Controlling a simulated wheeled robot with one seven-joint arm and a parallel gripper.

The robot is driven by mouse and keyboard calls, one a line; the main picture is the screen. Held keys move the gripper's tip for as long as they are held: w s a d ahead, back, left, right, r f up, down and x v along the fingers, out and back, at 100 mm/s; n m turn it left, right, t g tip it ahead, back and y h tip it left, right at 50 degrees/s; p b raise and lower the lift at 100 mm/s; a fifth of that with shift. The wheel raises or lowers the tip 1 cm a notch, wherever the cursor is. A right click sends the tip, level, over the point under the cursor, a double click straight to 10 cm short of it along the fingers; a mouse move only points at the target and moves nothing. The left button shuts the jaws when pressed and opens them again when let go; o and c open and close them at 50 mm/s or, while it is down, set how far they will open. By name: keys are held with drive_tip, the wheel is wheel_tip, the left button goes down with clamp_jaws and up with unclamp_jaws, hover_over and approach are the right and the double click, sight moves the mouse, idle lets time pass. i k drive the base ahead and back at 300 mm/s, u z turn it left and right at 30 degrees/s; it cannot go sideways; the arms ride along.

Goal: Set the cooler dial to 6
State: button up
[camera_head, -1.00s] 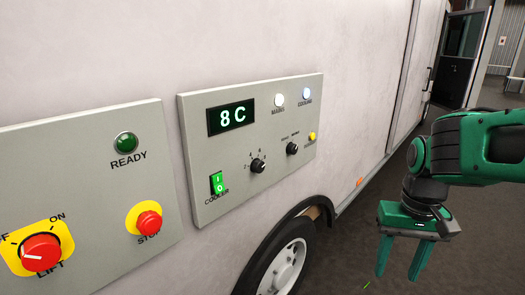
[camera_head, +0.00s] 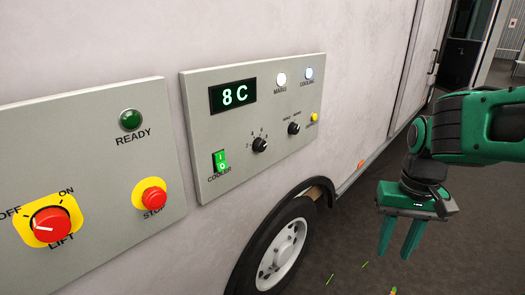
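The cooler panel (camera_head: 222,155) is a grey plate on the side of a pale van. Its display (camera_head: 233,95) reads 8 C. The cooler dial (camera_head: 260,145) is a small black knob with small numbers around it, too small to read with certainty. A green lit cooler switch (camera_head: 220,161) sits at the panel's lower left. My gripper (camera_head: 398,238) hangs to the right of the panel, well apart from it, with its two green fingers pointing down. The fingers are spread and nothing shows between them.
A second black knob (camera_head: 294,128), a yellow button (camera_head: 314,117) and two lit lamps share the panel. A left panel (camera_head: 105,190) carries a red lift knob (camera_head: 50,224), a red stop button (camera_head: 153,197) and a green lamp. A wheel (camera_head: 281,255) stands below. Open floor lies right.

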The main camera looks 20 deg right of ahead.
sight(260, 145)
drive_tip(key=k, duration=0.45)
drive_tip(key=z, duration=2.25)
drive_tip(key=i, duration=1.45)
drive_tip(key=u, duration=2.2)
